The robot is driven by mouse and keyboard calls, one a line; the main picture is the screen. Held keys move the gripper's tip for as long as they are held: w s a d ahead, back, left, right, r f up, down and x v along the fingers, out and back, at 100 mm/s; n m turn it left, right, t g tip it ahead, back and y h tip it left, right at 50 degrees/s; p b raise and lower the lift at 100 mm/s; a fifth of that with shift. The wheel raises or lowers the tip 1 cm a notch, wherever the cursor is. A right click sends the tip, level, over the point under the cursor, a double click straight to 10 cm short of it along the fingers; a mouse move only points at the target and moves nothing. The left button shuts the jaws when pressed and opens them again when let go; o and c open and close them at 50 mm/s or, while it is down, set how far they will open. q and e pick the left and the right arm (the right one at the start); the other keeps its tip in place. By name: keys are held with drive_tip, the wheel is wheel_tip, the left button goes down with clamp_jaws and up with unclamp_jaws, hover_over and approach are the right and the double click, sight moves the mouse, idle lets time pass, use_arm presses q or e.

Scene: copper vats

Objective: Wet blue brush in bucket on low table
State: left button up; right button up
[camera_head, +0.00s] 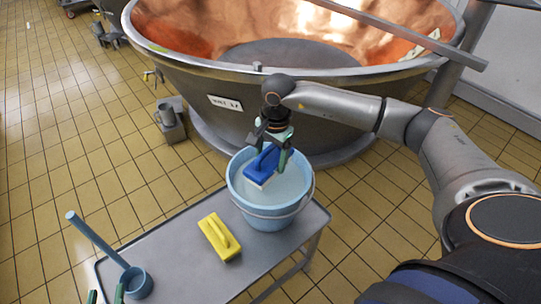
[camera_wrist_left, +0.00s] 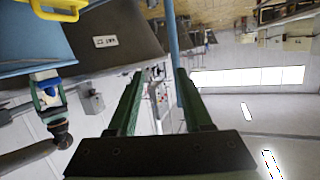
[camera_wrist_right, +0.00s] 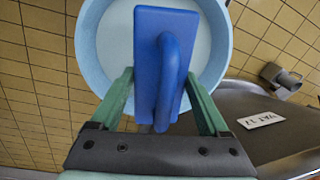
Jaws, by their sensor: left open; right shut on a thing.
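The blue brush (camera_head: 262,165), with a pale bristle side facing down, is held by my right gripper (camera_head: 270,150). It is within the mouth of the light-blue bucket (camera_head: 270,215), above or at the pale liquid; I cannot tell whether the bristles touch it. The bucket stands on the low grey table (camera_head: 180,255). In the right wrist view the fingers (camera_wrist_right: 158,78) are closed on the handle of the brush (camera_wrist_right: 160,50), with the bucket (camera_wrist_right: 90,45) behind it. My left gripper (camera_head: 105,297) is open at the bottom left; its fingers also show in the left wrist view (camera_wrist_left: 160,75).
A yellow brush (camera_head: 219,238) lies on the table left of the bucket. A blue ladle (camera_head: 137,283) stands at the table's left end, near my left gripper, its handle tilted up. The copper vat (camera_head: 200,75) rises behind the table. Tiled floor at the left is mostly clear.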

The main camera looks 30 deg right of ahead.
sight(271, 159)
wheel_tip(271, 159, down, 3)
drive_tip(key=shift+f+b, duration=0.1)
drive_tip(key=shift+b, duration=1.05)
drive_tip(key=shift+f+b, duration=0.6)
drive_tip(key=shift+f, duration=0.2)
use_arm(q)
drive_tip(key=s+r+m+t+h, duration=0.2)
drive_tip(key=r+m+h, duration=0.1)
drive_tip(key=r, duration=0.5)
drive_tip(key=s+d+r+m+t+h+b, duration=0.1)
drive_tip(key=s+r+m+t+h, duration=0.1)
drive_tip(key=r, duration=0.6)
drive_tip(key=s+d+r+m+t+h+b, duration=0.1)
drive_tip(key=s+r+m+t+h, duration=0.1)
drive_tip(key=r+h, duration=0.4)
wheel_tip(271, 159, up, 2)
drive_tip(key=shift+r+m+t, duration=0.15)
drive_tip(key=shift+m+t, duration=0.75)
drive_tip(key=shift+m, duration=0.2)
use_arm(e)
wheel_tip(271, 159, down, 3)
drive_tip(key=shift+r, duration=0.15)
use_arm(q)
drive_tip(key=shift+r, duration=0.1)
use_arm(e)
drive_tip(key=shift+r, duration=0.15)
